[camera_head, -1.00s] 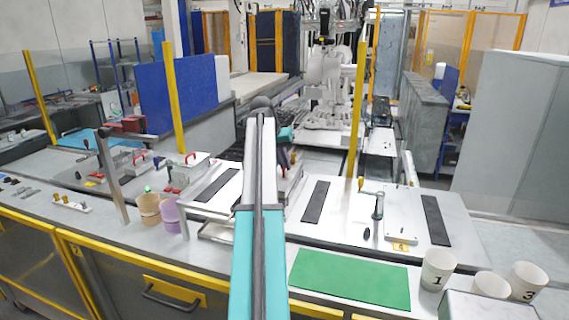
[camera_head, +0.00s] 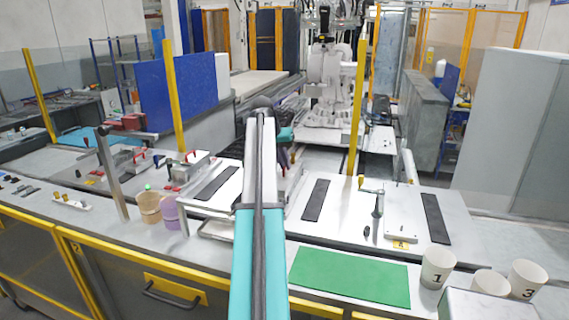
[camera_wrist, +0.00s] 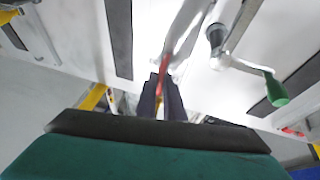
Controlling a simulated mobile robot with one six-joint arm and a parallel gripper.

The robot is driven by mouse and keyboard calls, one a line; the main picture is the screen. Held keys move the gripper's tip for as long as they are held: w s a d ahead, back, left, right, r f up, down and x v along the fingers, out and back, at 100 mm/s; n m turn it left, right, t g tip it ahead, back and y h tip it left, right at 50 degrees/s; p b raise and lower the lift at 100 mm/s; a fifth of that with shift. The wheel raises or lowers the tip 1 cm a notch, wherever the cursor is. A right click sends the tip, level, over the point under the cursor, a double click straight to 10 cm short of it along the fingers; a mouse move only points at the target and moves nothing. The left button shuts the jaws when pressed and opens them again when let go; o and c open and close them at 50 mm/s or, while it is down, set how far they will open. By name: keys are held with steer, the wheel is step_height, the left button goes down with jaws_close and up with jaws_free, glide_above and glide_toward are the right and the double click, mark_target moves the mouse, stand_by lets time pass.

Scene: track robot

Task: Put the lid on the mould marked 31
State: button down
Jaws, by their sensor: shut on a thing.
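My gripper (camera_wrist: 163,100) shows in the wrist view as two dark fingers close together above the teal wrist part. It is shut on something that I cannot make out. A silver lever with a red tip (camera_wrist: 166,72) shows at the fingertips; I cannot tell whether it lies between them or behind them. In the head view, my own arm hides the gripper. I cannot identify the lid, and no mark 31 is legible. Clamp fixtures with red handles (camera_head: 172,186) stand on the bench left of my arm.
A crank with a green knob (camera_wrist: 276,89) is to the right in the wrist view. In the head view, a green mat (camera_head: 350,278) lies clear at the front. Cups marked 1 (camera_head: 437,268) and 3 (camera_head: 527,279) stand front right. A post (camera_head: 112,175) rises at left.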

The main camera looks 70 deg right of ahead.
steer(key=shift+f, duration=0.1)
stand_by(0.3)
steer(key=c, duration=1.8)
jaws_free()
steer(key=b+v, duration=0.3)
steer(key=v, duration=1)
steer(key=shift+a+r, duration=0.2)
steer(key=shift+r, duration=0.15)
